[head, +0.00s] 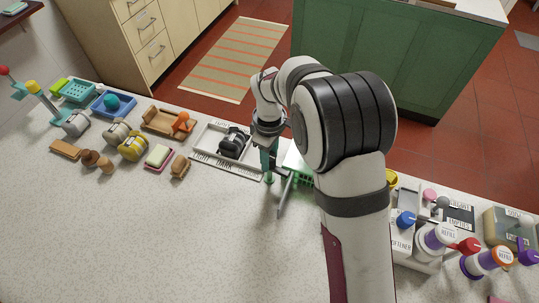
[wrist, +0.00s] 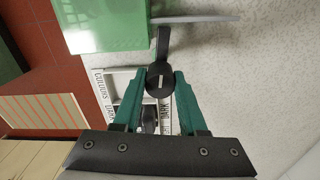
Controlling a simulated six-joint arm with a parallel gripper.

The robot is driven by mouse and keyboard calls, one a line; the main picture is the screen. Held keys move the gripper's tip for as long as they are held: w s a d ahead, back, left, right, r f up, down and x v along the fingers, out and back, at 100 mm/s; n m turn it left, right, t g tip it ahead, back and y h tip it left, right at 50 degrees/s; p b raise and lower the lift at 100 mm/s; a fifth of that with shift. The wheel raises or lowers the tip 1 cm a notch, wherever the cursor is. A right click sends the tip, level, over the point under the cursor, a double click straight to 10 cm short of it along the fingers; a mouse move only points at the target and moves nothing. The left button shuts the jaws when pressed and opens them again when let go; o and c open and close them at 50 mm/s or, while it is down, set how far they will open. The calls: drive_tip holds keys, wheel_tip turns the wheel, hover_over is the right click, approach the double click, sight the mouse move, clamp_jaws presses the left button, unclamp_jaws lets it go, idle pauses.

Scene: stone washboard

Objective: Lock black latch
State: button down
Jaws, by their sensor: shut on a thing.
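The black latch (wrist: 162,46) shows in the wrist view as a dark strap with a round end between my fingertips. Its far end reaches a thin grey edge (wrist: 195,19) beside a green surface (wrist: 105,25). My gripper (wrist: 160,82) has its two green fingers shut on the round end, one on each side. In the head view my gripper (head: 268,168) points down at the counter, left of a green box (head: 301,172) and a grey panel (head: 284,194). My arm hides most of the box, and I cannot make out the latch there.
A white labelled tray (head: 205,134) with dark rolled items (head: 234,143) lies just left of my gripper. Several dispensers and bottles (head: 440,237) stand at the right. The counter's front (head: 190,240) is clear.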

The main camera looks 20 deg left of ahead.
drive_tip(key=shift+n, duration=0.9)
drive_tip(key=shift+c, duration=2.2)
unclamp_jaws()
wheel_tip(320, 180, up, 16)
